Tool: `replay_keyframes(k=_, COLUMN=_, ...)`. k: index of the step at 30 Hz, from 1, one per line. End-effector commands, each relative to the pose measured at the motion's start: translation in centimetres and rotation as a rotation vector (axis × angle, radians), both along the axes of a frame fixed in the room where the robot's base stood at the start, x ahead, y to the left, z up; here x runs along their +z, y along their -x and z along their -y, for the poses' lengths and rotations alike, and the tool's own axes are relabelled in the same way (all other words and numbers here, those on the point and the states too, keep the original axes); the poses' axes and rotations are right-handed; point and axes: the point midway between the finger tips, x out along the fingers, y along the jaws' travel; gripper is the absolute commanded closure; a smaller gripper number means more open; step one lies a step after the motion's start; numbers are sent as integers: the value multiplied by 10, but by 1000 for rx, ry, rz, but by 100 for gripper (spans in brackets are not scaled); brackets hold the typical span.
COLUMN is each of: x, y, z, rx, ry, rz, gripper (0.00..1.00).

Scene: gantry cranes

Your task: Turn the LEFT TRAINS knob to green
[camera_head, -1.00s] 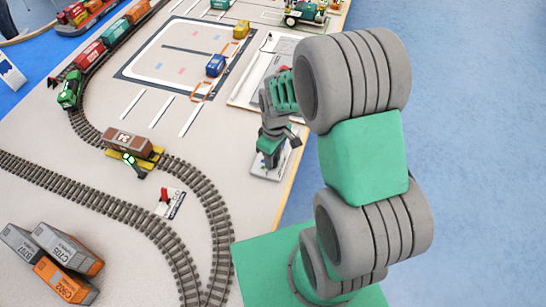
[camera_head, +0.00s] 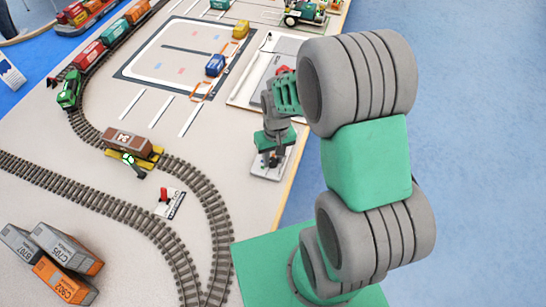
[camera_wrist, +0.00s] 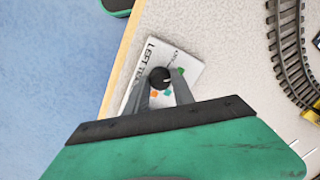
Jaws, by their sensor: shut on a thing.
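The LEFT TRAINS knob (camera_wrist: 160,77) is a round black knob with a pale pointer mark, on a white panel (camera_wrist: 190,66) lettered "LEFT T…". Orange and teal colour marks show on the panel just below the knob. My gripper (camera_wrist: 161,84) is shut on the knob, with one grey finger on each side. In the head view my gripper (camera_head: 272,158) is over the panel (camera_head: 284,170) near the table's right edge, and the knob is hard to make out there. Part of the panel and its lettering is hidden by my fingers.
The table's edge (camera_head: 290,185) runs close beside the panel, with blue floor beyond. A red lever on a small plate (camera_head: 168,203) stands to the left, near the curved track (camera_head: 207,195). A brown wagon (camera_head: 130,143) sits on the track.

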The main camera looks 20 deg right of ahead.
Motion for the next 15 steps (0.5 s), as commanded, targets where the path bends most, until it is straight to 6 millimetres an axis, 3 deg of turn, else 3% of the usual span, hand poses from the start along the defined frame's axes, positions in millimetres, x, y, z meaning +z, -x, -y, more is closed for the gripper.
replay_keyframes(k=15, x=1, y=-2, z=0, rx=-35, ry=1, rz=5, gripper=100)
